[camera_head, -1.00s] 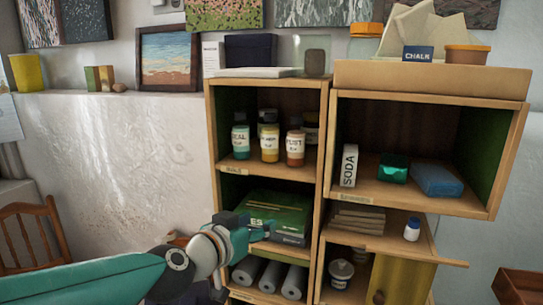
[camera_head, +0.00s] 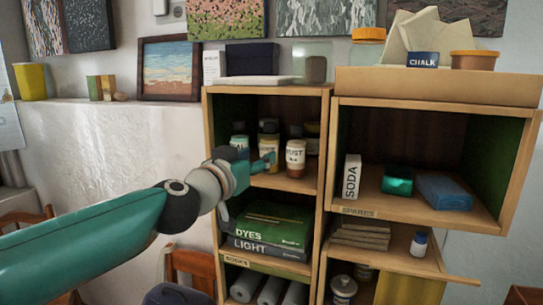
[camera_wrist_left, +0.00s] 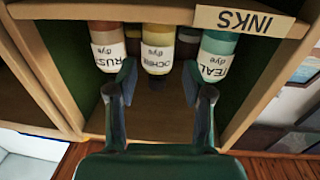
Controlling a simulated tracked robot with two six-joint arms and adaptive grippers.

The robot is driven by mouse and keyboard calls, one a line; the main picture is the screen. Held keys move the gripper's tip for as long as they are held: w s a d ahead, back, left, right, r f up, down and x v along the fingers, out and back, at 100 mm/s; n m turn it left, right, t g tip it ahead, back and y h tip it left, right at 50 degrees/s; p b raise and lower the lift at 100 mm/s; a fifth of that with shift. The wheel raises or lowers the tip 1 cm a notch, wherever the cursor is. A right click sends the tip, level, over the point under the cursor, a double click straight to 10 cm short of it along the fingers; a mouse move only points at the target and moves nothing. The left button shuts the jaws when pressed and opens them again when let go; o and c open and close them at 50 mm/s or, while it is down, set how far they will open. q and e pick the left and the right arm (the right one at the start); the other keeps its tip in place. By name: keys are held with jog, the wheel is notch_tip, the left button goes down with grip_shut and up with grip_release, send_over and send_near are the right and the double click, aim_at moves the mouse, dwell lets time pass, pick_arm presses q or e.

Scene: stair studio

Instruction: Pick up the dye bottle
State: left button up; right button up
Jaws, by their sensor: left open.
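The dye bottles stand in a row in the upper left cubby of the shelf. In the head view they are a teal one (camera_head: 239,143), a yellow ochre one (camera_head: 268,139) and a rust one (camera_head: 296,158). My left gripper (camera_head: 254,163) is open in front of the ochre bottle and hides its lower part. In the left wrist view, which is upside down, the open fingers (camera_wrist_left: 159,82) point at the ochre bottle (camera_wrist_left: 157,55). The rust bottle (camera_wrist_left: 106,50) and teal bottle (camera_wrist_left: 217,55) stand on either side, close to the fingertips. Contact cannot be told.
Darker bottles stand behind the front row. The cubby's wooden side walls and shelf edge with the INKS label (camera_wrist_left: 245,20) frame the space. The right cubby holds a SODA box (camera_head: 351,176) and blue and green items.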

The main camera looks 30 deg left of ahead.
aim_at(265, 153)
pick_arm(q)
jog(key=w, duration=0.5)
jog(key=shift+w+a+f+b, duration=0.15)
jog(key=shift+w+a+b, duration=0.15)
jog(key=shift+s, duration=0.1)
jog(key=c, duration=0.9)
